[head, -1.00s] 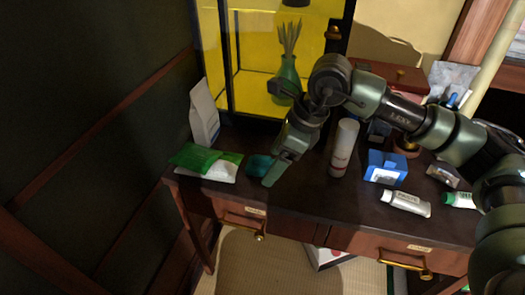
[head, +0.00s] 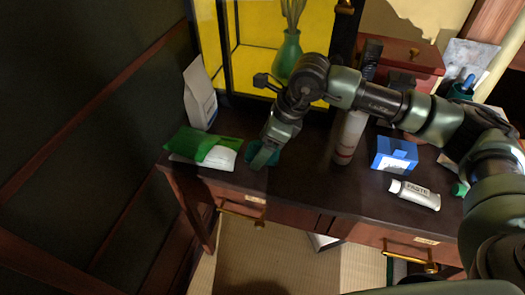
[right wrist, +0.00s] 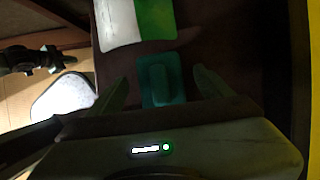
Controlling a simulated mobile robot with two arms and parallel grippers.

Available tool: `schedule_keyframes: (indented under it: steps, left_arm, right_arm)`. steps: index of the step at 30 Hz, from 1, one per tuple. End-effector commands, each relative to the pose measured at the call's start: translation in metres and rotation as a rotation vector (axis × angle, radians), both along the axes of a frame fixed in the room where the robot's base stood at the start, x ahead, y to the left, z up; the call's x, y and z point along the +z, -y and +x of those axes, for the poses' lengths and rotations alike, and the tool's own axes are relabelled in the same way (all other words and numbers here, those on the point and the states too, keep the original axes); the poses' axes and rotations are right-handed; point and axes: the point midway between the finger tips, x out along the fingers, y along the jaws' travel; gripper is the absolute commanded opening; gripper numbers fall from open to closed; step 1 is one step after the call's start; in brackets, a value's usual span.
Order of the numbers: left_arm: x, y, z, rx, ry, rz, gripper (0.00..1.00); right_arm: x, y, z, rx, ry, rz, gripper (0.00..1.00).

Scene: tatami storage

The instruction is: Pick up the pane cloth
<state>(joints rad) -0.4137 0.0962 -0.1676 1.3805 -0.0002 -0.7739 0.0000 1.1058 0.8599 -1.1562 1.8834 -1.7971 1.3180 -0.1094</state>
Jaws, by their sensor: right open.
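The pane cloth appears to be the small folded teal cloth (head: 252,150) on the dark desk top, beside the green and white packets. In the head view it is partly hidden behind my right gripper (head: 264,160), which points down over it. In the right wrist view the teal cloth (right wrist: 160,65) lies between the two spread fingers of the right gripper (right wrist: 163,83). A raised fold or pad shows at its middle. The fingers are open, with a gap on each side of the cloth.
A green and white packet (head: 203,146) lies left of the cloth, with a white bag (head: 200,95) behind it. A white cylinder (head: 349,138), blue box (head: 394,154) and paste tube (head: 415,194) stand or lie to the right. A yellow-backed glass case (head: 245,68) stands behind.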

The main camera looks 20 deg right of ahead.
Motion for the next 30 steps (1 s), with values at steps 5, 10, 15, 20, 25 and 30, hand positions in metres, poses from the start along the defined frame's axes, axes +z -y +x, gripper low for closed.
schedule_keyframes:
  steps: [5,10,15,20,25,30]
  left_arm:
    - [0.0,0.0,-0.001,0.0,-0.002,0.0,0.0]
    - [0.0,-0.001,-0.001,0.0,-0.003,0.001,0.0]
    - [0.0,-0.001,-0.001,0.0,-0.003,0.001,0.0]
    - [0.0,-0.001,-0.002,0.0,-0.003,0.001,0.0]
    - [0.0,-0.001,-0.002,0.0,-0.002,0.0,0.0]
    - [-0.002,-0.001,-0.005,0.0,-0.004,0.001,0.0]
  right_arm:
    - [-0.002,-0.001,0.001,0.0,0.001,0.0,0.8]
    - [-0.001,-0.001,0.001,0.0,0.001,0.0,0.44]
    - [-0.001,0.0,0.001,0.0,0.001,0.0,0.14]
    - [-0.001,0.0,0.001,0.0,0.001,0.0,0.14]
    - [0.006,0.0,0.001,-0.001,0.002,0.0,0.14]
    - [0.03,-0.001,0.001,-0.001,0.005,0.001,0.14]
